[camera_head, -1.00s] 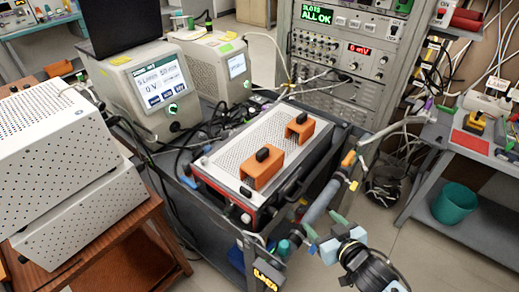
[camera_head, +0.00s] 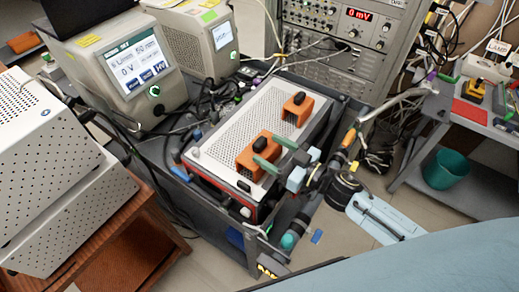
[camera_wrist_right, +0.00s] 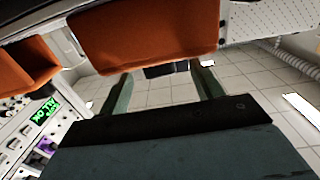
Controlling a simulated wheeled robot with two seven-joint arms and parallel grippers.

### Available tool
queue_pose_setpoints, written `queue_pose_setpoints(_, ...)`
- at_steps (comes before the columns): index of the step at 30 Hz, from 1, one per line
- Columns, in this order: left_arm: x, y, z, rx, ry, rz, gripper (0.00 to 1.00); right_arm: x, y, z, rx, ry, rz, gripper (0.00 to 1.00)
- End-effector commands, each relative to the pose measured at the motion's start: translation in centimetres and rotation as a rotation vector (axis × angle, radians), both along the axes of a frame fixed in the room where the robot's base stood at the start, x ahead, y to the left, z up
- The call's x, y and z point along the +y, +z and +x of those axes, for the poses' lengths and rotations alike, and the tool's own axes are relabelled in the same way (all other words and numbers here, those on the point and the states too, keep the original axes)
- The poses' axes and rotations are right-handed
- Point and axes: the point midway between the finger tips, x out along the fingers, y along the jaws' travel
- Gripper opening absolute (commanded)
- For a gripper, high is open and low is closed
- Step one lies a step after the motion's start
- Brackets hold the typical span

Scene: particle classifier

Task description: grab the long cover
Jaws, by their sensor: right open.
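The long orange cover (camera_head: 246,164) sits on the perforated top of a metal box, with a black knob on it. A smaller orange cover (camera_head: 297,111) sits behind it to the right. My right gripper (camera_head: 266,151) comes in from the right, its green fingers open and overlapping the long cover's knob area in the head view. In the right wrist view, a large orange face (camera_wrist_right: 145,40) is close above the spread fingers (camera_wrist_right: 163,75). A small dark piece shows between them; whether they touch it I cannot tell. My left gripper is out of view.
The perforated box (camera_head: 230,138) rests on a dark cart. Screened instruments (camera_head: 135,70) and cables stand behind at left, a rack (camera_head: 352,45) behind at right. White perforated boxes (camera_head: 45,135) stand on a wooden table at left. A green bin (camera_head: 446,168) is at right.

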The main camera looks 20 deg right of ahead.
Motion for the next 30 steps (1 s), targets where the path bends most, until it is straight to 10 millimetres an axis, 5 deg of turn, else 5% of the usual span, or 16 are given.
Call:
queue_pose_setpoints(9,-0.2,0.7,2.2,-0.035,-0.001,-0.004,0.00,1.9,0.3,2.7,-0.002,-0.002,0.003,0.65)
queue_pose_setpoints(15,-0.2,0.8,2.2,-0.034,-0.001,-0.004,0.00,3.3,0.2,4.7,0.000,-0.001,0.000,0.65)
queue_pose_setpoints(23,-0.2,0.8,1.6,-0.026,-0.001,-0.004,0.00,3.4,0.1,4.8,0.001,-0.001,0.000,0.65)
queue_pose_setpoints(30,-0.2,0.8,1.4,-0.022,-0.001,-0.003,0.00,3.4,0.1,4.8,0.001,-0.001,0.000,0.35)
